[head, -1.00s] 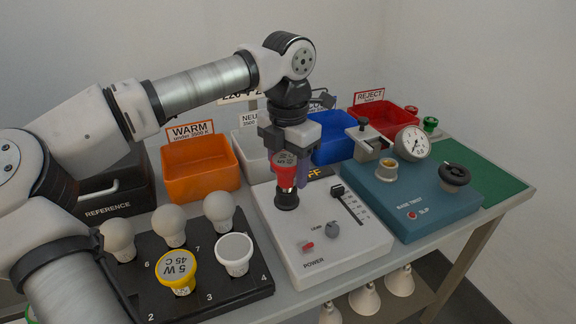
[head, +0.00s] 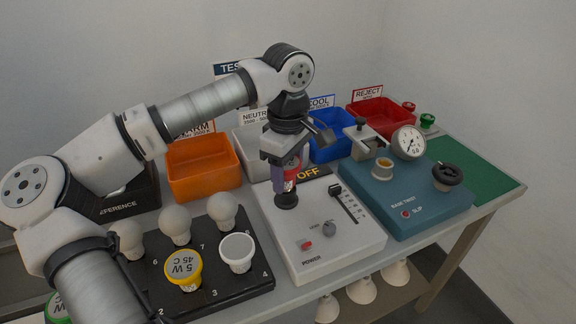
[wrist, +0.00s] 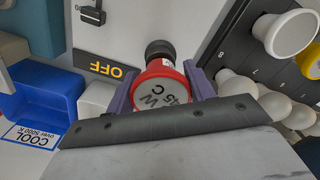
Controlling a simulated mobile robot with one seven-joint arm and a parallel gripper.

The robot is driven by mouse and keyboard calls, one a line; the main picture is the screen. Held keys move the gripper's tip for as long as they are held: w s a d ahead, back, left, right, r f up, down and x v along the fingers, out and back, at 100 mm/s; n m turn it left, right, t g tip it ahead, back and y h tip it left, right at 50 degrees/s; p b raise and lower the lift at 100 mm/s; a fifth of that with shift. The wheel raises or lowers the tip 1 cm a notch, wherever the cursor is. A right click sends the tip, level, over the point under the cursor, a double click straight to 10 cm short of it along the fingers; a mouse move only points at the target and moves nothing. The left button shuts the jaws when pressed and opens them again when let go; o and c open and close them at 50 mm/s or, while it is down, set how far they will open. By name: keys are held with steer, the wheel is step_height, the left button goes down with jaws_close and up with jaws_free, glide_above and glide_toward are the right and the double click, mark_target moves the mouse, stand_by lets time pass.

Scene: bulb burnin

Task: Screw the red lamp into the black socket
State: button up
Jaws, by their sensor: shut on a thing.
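The red lamp (wrist: 160,88) is between the purple fingers of my gripper (wrist: 162,92) in the wrist view, its printed face toward the camera. In the head view the red lamp (head: 293,172) is partly hidden by my gripper (head: 285,178), which is shut on it. The black socket (head: 287,200) stands on the white test box, directly under the lamp. The socket also shows beyond the lamp in the wrist view (wrist: 159,48). The lamp's lower end meets the socket; how deep it sits cannot be told.
The white test box (head: 335,240) has a slider, a knob, a red power switch and an OFF sign (head: 314,172). A black tray (head: 215,285) of lamps lies left. A blue twist gauge box (head: 400,200) stands right. Orange (head: 200,168), white, blue and red bins line the back.

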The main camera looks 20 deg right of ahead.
steer(key=m, duration=0.7)
steer(key=shift+s+a, duration=0.1)
steer(key=shift+s, duration=0.05)
steer(key=o, duration=0.9)
steer(key=shift+c, duration=0.2)
